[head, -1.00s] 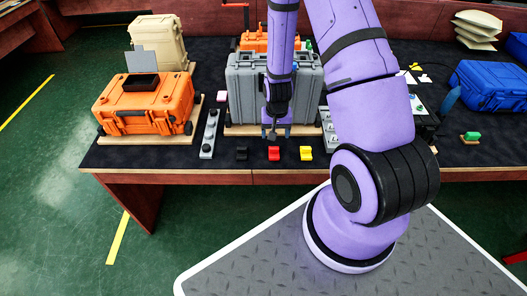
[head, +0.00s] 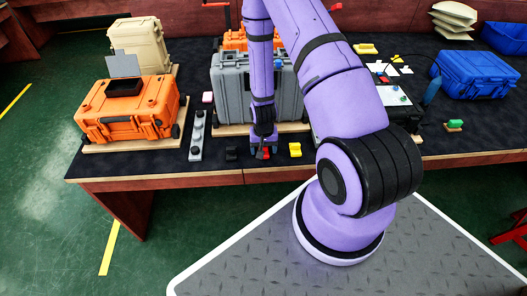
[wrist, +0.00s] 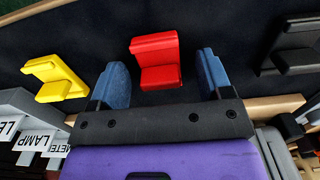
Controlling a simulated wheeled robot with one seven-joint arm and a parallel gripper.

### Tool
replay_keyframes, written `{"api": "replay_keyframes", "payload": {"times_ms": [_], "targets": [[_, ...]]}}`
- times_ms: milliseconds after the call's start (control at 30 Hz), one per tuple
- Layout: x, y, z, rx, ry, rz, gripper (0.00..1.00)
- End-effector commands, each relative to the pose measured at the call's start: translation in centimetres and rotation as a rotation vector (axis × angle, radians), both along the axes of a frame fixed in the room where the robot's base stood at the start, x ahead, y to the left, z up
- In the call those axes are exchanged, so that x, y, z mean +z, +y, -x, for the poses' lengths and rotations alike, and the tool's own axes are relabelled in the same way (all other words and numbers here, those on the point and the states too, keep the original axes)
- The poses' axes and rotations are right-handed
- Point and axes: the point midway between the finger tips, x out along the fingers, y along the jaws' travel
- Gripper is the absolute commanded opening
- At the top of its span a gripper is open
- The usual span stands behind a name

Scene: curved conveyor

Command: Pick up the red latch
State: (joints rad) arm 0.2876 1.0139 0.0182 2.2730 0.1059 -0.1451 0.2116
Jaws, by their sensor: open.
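The red latch (wrist: 157,62) lies on the dark table mat, between and slightly beyond the fingertips in the wrist view. In the head view the red latch (head: 266,155) shows only in part, close under my gripper (head: 262,152). In the wrist view my gripper (wrist: 163,78) is open, with one blue finger pad on each side of the latch. I see a gap between the latch and each pad. How far the fingers are above the mat is hard to tell.
A yellow latch (head: 295,150) and a black latch (head: 232,153) lie on either side of the red one. A grey case (head: 232,90) stands behind my gripper. The table's front edge (head: 200,178) is close.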

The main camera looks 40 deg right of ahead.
Motion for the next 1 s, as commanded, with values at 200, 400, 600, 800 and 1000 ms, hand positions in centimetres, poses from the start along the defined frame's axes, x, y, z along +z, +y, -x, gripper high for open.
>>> {"api": "replay_keyframes", "payload": {"times_ms": [200, 400, 600, 800, 1000], "targets": [[-0.19, -0.01, -0.04, 0.0, -0.001, 0.001, 0.72], [-0.18, -0.01, -0.03, 0.0, -0.001, 0.001, 0.4], [-0.17, -0.01, -0.03, 0.0, -0.001, 0.001, 0.19], [-0.12, -0.01, -0.05, 0.0, -0.001, 0.001, 0.19], [0.54, -0.12, -0.43, 0.001, -0.002, 0.002, 0.19]]}}
